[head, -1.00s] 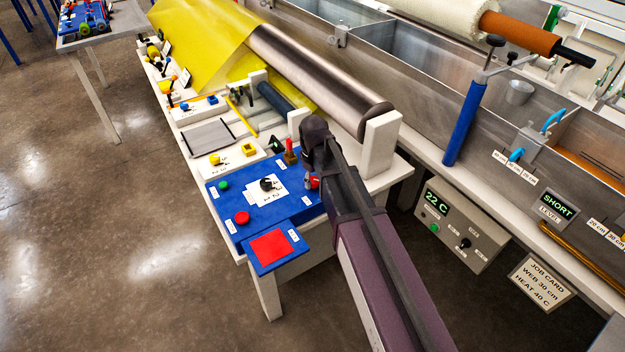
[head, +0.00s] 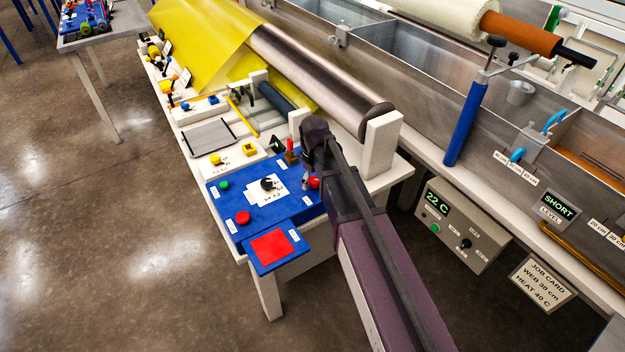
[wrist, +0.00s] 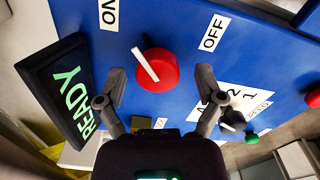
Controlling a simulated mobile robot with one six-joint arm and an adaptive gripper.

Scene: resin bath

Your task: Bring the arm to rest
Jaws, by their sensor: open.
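My gripper shows in the wrist view (wrist: 160,88), its two dark fingers spread apart with nothing between them. It is over the blue control panel (wrist: 190,25), facing a red knob (wrist: 158,70) with a white pointer bar. The bar points at neither label squarely; ON and OFF labels sit on either side. I cannot tell whether the fingers touch the knob. In the head view my arm reaches across to the blue panel (head: 225,200), and the fingertips are mostly hidden behind the wrist. The red knob (head: 313,182) shows beside my wrist there.
A black display reading READY (wrist: 65,92) stands close to the left finger. A black selector (wrist: 232,120) is at the right. In the head view, a steel roller (head: 320,80) and white post (head: 381,145) stand close behind my wrist. Open floor (head: 100,240) lies left.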

